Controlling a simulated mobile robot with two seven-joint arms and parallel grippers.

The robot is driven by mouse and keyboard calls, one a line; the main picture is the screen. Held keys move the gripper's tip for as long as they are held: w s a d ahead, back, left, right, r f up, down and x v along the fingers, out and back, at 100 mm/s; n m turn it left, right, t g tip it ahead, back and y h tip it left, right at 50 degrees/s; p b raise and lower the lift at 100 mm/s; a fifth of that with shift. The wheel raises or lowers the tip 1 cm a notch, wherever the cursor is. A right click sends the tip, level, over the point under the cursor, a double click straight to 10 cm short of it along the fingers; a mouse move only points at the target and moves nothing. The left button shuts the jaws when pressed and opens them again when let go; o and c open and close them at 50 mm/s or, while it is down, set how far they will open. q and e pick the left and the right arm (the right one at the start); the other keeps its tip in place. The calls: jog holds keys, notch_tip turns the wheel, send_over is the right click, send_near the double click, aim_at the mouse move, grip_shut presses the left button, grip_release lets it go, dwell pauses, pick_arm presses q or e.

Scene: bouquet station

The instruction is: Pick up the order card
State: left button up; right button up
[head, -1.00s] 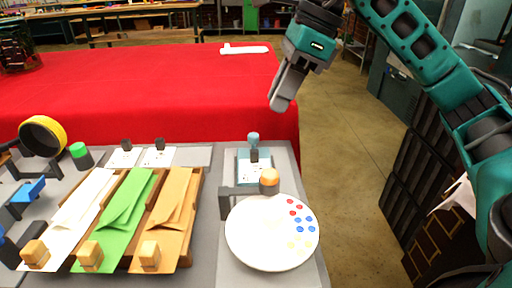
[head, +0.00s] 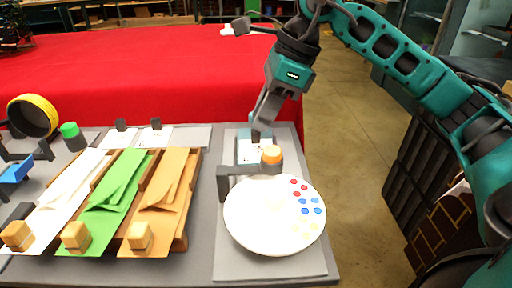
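A small white card (head: 248,152) with faint marks stands or lies in a blue-grey holder near the back of the grey board, at the right end of the table. A dark tab at its top lies at my fingertips. My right gripper (head: 261,122) points down from above, its tips at the card's top edge. The fingers are seen nearly edge-on and overlap the tab, so I cannot tell whether they are apart or touch it. Two other white cards with dark tabs, a left one (head: 122,140) and a right one (head: 156,138), lie further left. My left gripper is out of view.
Paper wraps (head: 118,195) on a wooden rack, a green-capped item (head: 72,136) and a yellow tape roll (head: 36,115) are left. A red-covered table (head: 130,75) is behind.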

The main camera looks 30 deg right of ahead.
aim_at(256, 145)
jog(key=x, duration=0.3)
jog(key=shift+d+f+b, duration=0.1)
jog(key=shift+f+b, duration=0.15)
jog(key=shift+b, duration=0.1)
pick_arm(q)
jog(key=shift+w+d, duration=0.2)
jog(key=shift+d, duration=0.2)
pick_arm(e)
grip_shut()
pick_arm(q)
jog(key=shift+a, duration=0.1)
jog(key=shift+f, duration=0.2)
pick_arm(e)
jog(key=shift+r, duration=0.15)
